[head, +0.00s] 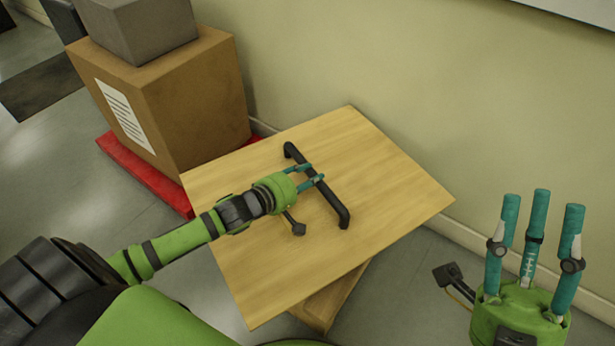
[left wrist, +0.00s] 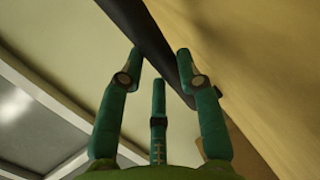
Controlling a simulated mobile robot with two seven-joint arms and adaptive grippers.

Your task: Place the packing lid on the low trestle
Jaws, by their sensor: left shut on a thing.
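The packing lid (head: 385,195) is a flat, light wooden board with a long black bar handle (head: 332,200) across its top. In the head view it lies in the middle, slightly turned. My left gripper (head: 313,176) is shut on the middle of the handle; in the left wrist view its fingers (left wrist: 160,65) are around the dark bar (left wrist: 146,32), beside the wooden face (left wrist: 262,60). A wooden piece (head: 335,298), perhaps the low trestle, shows under the lid's front edge, mostly hidden. I cannot tell whether the lid touches it. My right gripper (head: 541,210) is open and empty at the right.
A cardboard box (head: 200,100) with a white label and a grey block (head: 140,28) on top stands on a red base (head: 150,180) at the back left, close to the lid's left corner. A wall (head: 430,90) runs behind the lid. Grey floor shows at front right.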

